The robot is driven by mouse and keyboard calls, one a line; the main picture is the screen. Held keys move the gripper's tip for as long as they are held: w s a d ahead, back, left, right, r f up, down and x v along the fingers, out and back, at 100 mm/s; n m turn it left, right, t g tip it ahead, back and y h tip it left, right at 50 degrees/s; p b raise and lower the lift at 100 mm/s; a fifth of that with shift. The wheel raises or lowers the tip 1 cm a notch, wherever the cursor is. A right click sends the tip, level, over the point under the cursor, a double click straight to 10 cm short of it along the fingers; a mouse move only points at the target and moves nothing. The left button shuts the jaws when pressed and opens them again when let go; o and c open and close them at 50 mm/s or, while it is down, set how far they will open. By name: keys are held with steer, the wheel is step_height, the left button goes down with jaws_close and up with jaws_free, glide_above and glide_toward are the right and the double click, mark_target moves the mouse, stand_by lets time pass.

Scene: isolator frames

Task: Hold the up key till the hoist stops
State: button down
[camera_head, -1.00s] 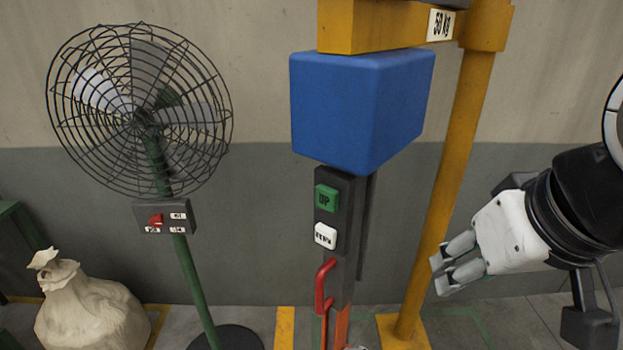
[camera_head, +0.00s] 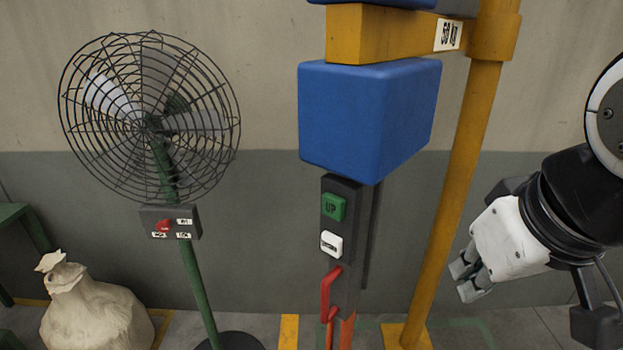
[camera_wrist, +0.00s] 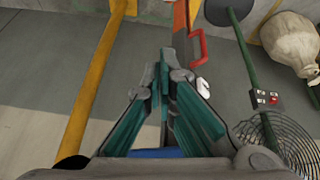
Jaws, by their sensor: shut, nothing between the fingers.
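The green UP key (camera_head: 333,206) sits on a dark control box (camera_head: 342,262) below the blue hoist body (camera_head: 368,118). A white key (camera_head: 331,243) is just under it; its label is too small to read surely. A red hook or handle (camera_head: 327,293) is lower on the box. My gripper (camera_head: 464,279) is to the right of the box, beyond the yellow post, apart from the keys. It is shut and empty. In the wrist view my gripper (camera_wrist: 163,70) points down, with the red handle (camera_wrist: 190,44) near its tips.
A grey wall is behind.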

mark_target(333, 207)
steer(key=w+a+n+h, duration=0.3)
steer(key=w+a+n, duration=0.2)
steer(key=a+n, duration=0.7)
steer(key=w+a+n+t+h+p, duration=0.1)
steer(key=w+a+n, duration=0.4)
steer(key=a+n, duration=0.7)
steer(key=shift+w+n+h, duration=0.4)
steer(key=shift+n+h, duration=0.5)
steer(key=shift+n, duration=0.2)
steer(key=w+d+f+p, duration=0.1)
steer(key=w+d+f, duration=0.6)
steer(key=w, duration=0.1)
steer(key=shift+w+d+p, duration=0.15)
steer(key=shift+d+p, duration=0.05)
steer(key=shift+p, duration=0.15)
